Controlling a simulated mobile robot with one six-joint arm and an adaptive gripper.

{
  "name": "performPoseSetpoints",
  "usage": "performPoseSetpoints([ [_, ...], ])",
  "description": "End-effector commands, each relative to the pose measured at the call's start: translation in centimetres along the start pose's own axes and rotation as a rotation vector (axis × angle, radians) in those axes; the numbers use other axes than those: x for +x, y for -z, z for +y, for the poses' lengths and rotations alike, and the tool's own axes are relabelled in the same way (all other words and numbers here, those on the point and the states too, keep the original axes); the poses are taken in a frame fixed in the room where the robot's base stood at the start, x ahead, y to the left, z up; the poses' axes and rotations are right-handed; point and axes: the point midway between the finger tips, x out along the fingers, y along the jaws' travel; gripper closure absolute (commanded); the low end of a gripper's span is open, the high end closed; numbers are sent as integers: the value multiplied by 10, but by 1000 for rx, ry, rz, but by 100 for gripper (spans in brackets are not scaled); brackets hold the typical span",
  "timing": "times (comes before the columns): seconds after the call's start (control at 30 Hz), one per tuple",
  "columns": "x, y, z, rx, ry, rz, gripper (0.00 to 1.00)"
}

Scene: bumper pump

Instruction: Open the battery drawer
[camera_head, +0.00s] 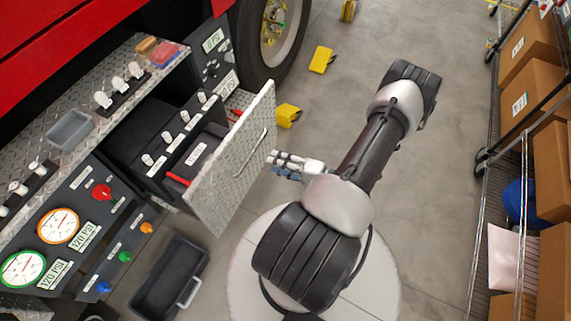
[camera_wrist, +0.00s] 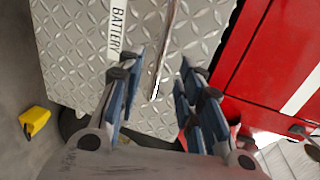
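The battery drawer (camera_head: 219,180) stands pulled out from the dark cabinet in the head view, with its inside showing behind the diamond-plate front. The front carries a thin bar handle (camera_head: 251,153). In the wrist view the drawer front (camera_wrist: 75,55) bears a white "BATTERY" label (camera_wrist: 117,27), and the handle (camera_wrist: 165,55) runs between my finger pairs. My gripper (camera_head: 274,163) is open and just right of the drawer front in the head view. In the wrist view its fingers (camera_wrist: 162,65) are spread either side of the handle, without visible contact.
A red item (camera_head: 177,180) lies by the drawer's inner edge. A black open bin (camera_head: 170,277) is on the floor below the cabinet. Yellow wheel chocks (camera_head: 288,115) lie near the tire (camera_head: 280,35).

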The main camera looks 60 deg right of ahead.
Motion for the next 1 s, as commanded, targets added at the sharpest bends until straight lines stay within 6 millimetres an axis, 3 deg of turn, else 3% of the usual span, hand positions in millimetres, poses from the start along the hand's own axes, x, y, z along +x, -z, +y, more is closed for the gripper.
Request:
performPoseSetpoints([
  [0.1, -16, 1, 0, 1, 1, 3, 66],
  [0.3, -25, 0, 0, 1, 0, -1, 66],
  [0.87, -25, 0, 0, -2, -2, -1, 66],
  [1.0, -15, 17, -2, -86, -87, -16, 66],
])
